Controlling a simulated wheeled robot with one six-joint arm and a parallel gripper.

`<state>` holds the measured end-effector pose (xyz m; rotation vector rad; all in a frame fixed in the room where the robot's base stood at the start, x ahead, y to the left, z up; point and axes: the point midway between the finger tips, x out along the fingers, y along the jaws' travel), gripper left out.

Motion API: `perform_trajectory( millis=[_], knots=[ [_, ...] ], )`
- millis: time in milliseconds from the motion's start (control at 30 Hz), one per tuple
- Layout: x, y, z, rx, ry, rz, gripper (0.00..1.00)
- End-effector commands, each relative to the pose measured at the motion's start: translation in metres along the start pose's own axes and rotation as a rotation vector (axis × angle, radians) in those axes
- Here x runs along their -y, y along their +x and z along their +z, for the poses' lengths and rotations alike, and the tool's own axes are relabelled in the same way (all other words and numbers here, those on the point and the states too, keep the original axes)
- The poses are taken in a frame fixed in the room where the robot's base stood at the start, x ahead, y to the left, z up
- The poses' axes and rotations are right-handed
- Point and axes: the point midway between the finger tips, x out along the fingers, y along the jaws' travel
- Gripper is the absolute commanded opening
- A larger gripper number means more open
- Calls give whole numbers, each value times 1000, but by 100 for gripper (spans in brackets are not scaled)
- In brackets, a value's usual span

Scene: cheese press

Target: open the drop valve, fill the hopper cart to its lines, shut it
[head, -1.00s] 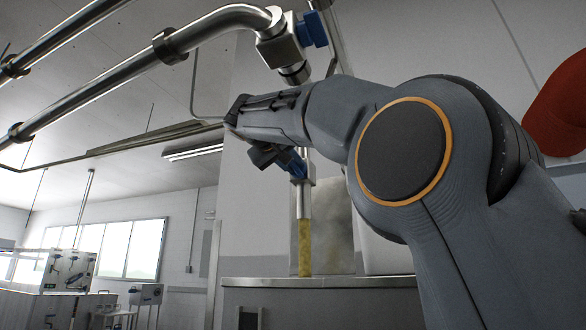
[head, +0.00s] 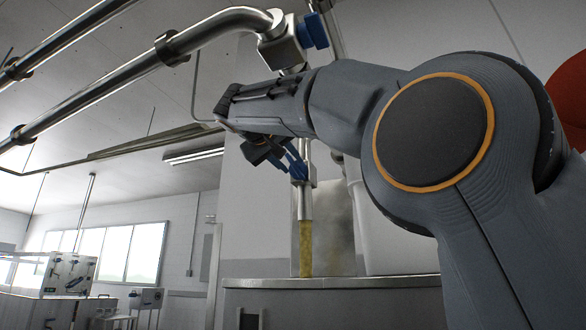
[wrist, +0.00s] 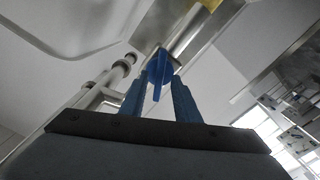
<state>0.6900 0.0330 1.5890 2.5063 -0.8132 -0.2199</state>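The drop valve's steel outlet pipe (head: 304,207) hangs upright in the head view, with blue parts at its top. A yellow stream (head: 306,250) comes from its lower end, so the valve is passing product. The stream drops behind a steel rim (head: 340,283), possibly the hopper cart's; its inside and fill lines are hidden. My gripper (head: 293,163) is at the valve. In the wrist view, the blue valve handle (wrist: 158,73) stands between the tips of my gripper's (wrist: 159,92) two blue fingers. The fingers are apart, with gaps beside the handle.
Steel pipes (head: 150,62) run overhead at upper left, ending in a fitting with a blue part (head: 314,31) above my arm. A red rounded thing (head: 570,95) is at the right edge. Equipment (head: 68,275) and windows stand far off at left.

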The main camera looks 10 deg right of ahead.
Motion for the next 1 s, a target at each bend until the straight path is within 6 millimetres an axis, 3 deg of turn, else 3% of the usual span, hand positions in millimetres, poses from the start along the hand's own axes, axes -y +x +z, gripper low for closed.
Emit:
perform_trajectory(
  millis=[100,300,1000],
  knots=[
    [1,-20,0,-2,0,-2,29],
    [1,-38,0,0,-1,-1,29],
    [0,-41,0,0,0,0,29]
  ],
)
